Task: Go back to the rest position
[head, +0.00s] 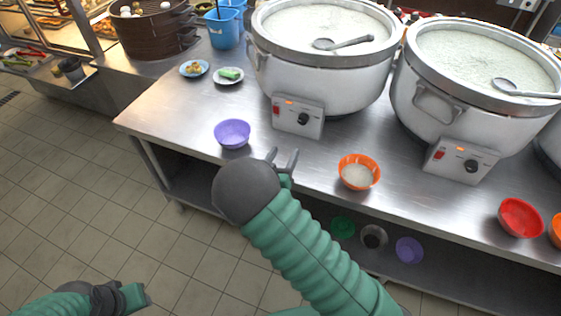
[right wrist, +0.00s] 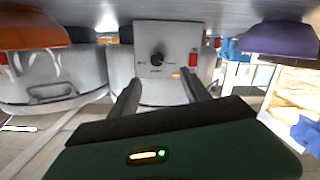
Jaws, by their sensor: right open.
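My right gripper (head: 283,158) is open and empty at the front edge of the steel counter (head: 185,110), between a purple bowl (head: 232,134) and an orange bowl (head: 359,172) that holds pale congee. It touches neither bowl. The right wrist view is upside down and shows the two open fingers (right wrist: 163,88) with nothing between them. The orange bowl (right wrist: 30,30) is at its left and the purple bowl (right wrist: 278,38) at its right. My left gripper (head: 135,296) is low at the bottom left, over the floor and away from the counter; its jaws are not clear.
Two large congee stockpots (head: 325,75) (head: 440,115) stand on the counter, each with a ladle. A red bowl (head: 520,217) is at the right. Small plates (head: 194,68) and a blue container (head: 224,30) are at the left. More bowls (head: 409,250) sit on the lower shelf. The floor at left is clear.

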